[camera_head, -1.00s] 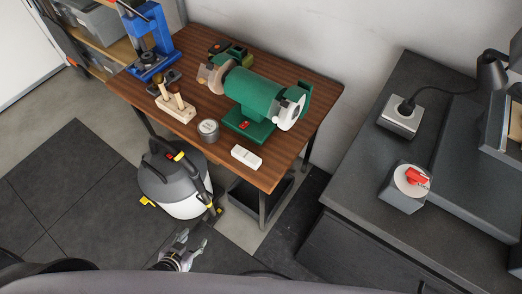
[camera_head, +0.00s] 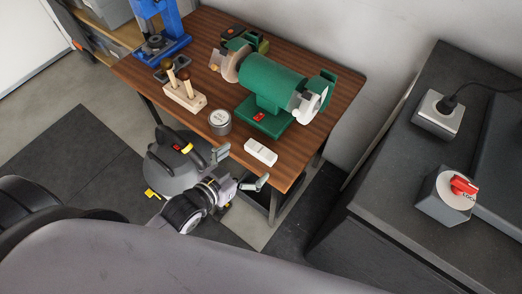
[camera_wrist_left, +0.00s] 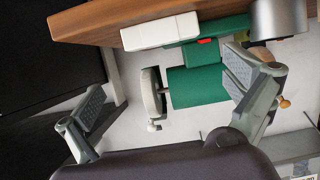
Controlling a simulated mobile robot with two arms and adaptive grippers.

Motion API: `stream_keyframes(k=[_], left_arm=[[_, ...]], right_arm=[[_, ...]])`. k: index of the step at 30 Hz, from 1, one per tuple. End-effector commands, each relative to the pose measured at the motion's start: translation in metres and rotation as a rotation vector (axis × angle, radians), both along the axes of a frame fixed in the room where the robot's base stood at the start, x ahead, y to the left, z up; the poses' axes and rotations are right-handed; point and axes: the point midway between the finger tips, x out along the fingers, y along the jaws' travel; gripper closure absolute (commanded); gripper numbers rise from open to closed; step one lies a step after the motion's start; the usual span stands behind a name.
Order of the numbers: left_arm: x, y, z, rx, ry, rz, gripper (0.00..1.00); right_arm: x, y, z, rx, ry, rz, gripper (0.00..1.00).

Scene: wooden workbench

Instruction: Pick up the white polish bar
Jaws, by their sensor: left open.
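The white polish bar (camera_head: 261,152) lies near the front edge of the wooden workbench (camera_head: 312,160), in front of the green bench grinder (camera_head: 272,84). It also shows at the top of the left wrist view (camera_wrist_left: 160,31), at the bench edge. My left gripper (camera_head: 242,168) is open and empty, just off the front edge of the bench, to the lower left of the bar and apart from it. In the left wrist view its two fingers (camera_wrist_left: 165,95) stand wide apart, with the bar beyond them. My right gripper is not in view.
A round metal tin (camera_head: 220,122) stands left of the bar. A wooden block with handled tools (camera_head: 184,97) and a blue press (camera_head: 160,30) are farther left. A vacuum cleaner (camera_head: 175,165) is on the floor below. A dark cabinet with a red switch box (camera_head: 445,197) stands right.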

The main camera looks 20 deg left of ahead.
Motion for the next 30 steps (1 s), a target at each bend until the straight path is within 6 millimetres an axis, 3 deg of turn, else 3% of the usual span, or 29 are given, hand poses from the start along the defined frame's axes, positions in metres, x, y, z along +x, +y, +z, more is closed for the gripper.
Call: stream_keyframes(k=[3,12,21,30], left_arm=[[0.021,-0.007,-0.008,-0.001,-0.002,0.001,0.0],[0.041,-0.013,-0.02,-0.001,0.0,0.001,0.0],[0.076,-0.021,-0.041,-0.002,0.0,0.001,0.0],[0.079,-0.023,-0.043,-0.001,0.001,0.0,0.0]], right_arm=[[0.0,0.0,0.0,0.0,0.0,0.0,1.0],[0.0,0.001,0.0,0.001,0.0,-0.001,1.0],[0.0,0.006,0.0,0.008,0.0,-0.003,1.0],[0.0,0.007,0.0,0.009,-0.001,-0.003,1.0]])
